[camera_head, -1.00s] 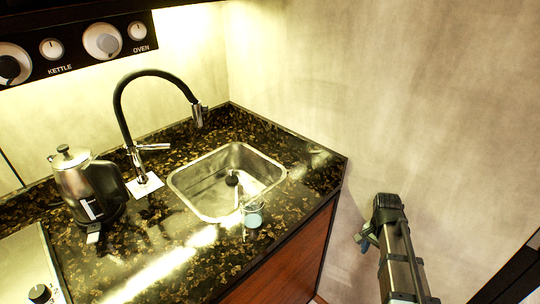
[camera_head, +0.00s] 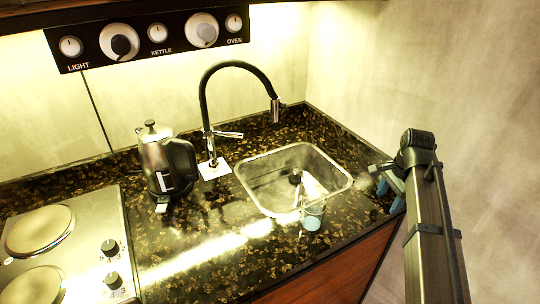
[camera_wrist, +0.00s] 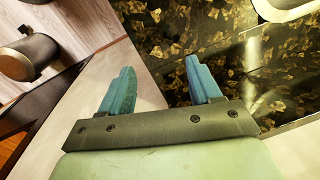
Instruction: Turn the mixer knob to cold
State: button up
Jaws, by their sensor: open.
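The mixer tap (camera_head: 207,130) stands behind the sink, with a black arched hose and a chrome spout end. Its chrome lever (camera_head: 228,135) sticks out to the right from the base. My gripper (camera_head: 382,178) is at the right end of the counter, right of the sink and well apart from the tap. In the wrist view my gripper (camera_wrist: 160,82) shows two teal fingers spread apart with nothing between them. The tap is not in the wrist view.
The sink (camera_head: 250,190) has a glass (camera_head: 312,216) at its front rim. A kettle (camera_head: 160,160) stands left of the tap. A hob (camera_head: 70,245) is at the front left. A knob panel (camera_head: 150,60) hangs above. A wall closes the right side.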

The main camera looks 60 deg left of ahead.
jog(key=shift+g+y, duration=0.4)
jog(key=shift+y, duration=0.1)
jog(key=a, duration=0.2)
jog(key=s+a+r, duration=0.1)
jog(key=a, duration=0.1)
jog(key=s+a+r, duration=0.1)
jog(key=a, duration=0.2)
jog(key=s+a+g, duration=0.1)
jog(key=s+a, duration=0.4)
jog(key=s, duration=0.5)
jog(key=s+a+f+m+g, duration=0.1)
jog(key=s+a, duration=0.5)
jog(key=s, duration=0.4)
jog(key=s+a+g+h, duration=0.1)
jog(key=s+a, duration=0.4)
jog(key=s, duration=0.5)
jog(key=shift+s+a+f+m, duration=0.1)
jog(key=shift+a+f+m, duration=0.2)
jog(key=shift+a+f, duration=0.1)
jog(key=shift+s+a+r+g, duration=0.3)
jog(key=shift+s+a+r, duration=0.15)
jog(key=shift+s+a, duration=0.2)
jog(key=m+y, duration=0.1)
jog(key=m, duration=0.1)
send_near(213, 161)
jog(key=x, duration=0.8)
jog(key=shift+s+f, duration=0.1)
jog(key=shift+f, duration=0.2)
jog(key=shift+c, duration=0.4)
